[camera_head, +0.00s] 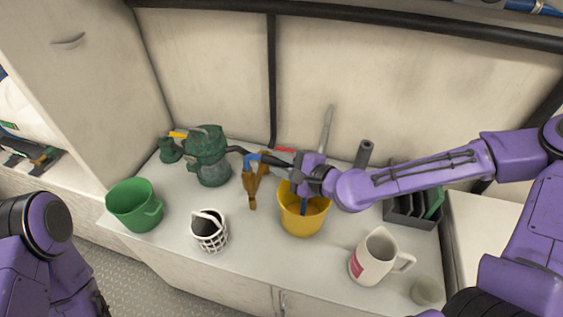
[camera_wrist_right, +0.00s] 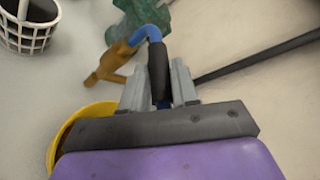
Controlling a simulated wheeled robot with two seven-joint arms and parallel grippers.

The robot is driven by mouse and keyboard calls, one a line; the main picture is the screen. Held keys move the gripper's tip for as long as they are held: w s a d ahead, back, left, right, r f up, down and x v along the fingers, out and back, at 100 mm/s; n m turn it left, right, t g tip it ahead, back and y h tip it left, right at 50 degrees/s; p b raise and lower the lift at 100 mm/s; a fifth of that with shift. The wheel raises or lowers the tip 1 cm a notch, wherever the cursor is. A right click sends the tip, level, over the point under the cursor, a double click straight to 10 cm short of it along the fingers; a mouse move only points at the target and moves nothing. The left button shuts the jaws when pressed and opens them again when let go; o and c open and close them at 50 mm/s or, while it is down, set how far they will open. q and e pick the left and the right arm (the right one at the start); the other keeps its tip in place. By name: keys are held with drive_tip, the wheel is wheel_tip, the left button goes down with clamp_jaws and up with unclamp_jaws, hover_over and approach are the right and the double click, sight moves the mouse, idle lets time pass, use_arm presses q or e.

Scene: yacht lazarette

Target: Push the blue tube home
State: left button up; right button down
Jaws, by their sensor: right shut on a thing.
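The blue tube (camera_head: 252,157) is bent, and its far end meets a brown branched fitting (camera_head: 253,187) on the counter. In the right wrist view the blue tube (camera_wrist_right: 148,33) curves out of the brown fitting (camera_wrist_right: 118,55) into a black sleeve (camera_wrist_right: 158,72). My right gripper (camera_head: 293,172) is shut on the tube at this sleeve, above the left rim of a yellow bucket (camera_head: 302,222). How deep the tube sits in the fitting cannot be told. My left arm shows at the lower left, its gripper out of view.
A green pump-like machine (camera_head: 209,160) stands behind the fitting. A green bucket (camera_head: 135,206), a white basket (camera_head: 209,235), a white mug (camera_head: 373,258) and a dark divided rack (camera_head: 410,215) stand around. The counter's front middle is fairly clear.

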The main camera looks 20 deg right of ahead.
drive_tip(key=shift+f+b, duration=0.7)
drive_tip(key=shift+f, duration=0.1)
drive_tip(key=c, duration=0.8)
unclamp_jaws()
drive_tip(key=shift+r, duration=0.1)
drive_tip(key=shift+s+d, duration=0.1)
drive_tip(key=shift+s+d+r, duration=0.2)
drive_tip(key=shift+s, duration=0.05)
drive_tip(key=v, duration=0.1)
drive_tip(key=p+v, duration=0.1)
drive_tip(key=v, duration=0.1)
drive_tip(key=p+v, duration=0.1)
drive_tip(key=shift+s+r, duration=0.2)
drive_tip(key=shift+r, duration=0.15)
drive_tip(key=p+v, duration=0.1)
drive_tip(key=p, duration=0.2)
drive_tip(key=p+v, duration=0.2)
drive_tip(key=p, duration=0.1)
drive_tip(key=p+v, duration=0.2)
drive_tip(key=p, duration=0.2)
drive_tip(key=shift+s+f, duration=0.1)
drive_tip(key=shift+f, duration=0.25)
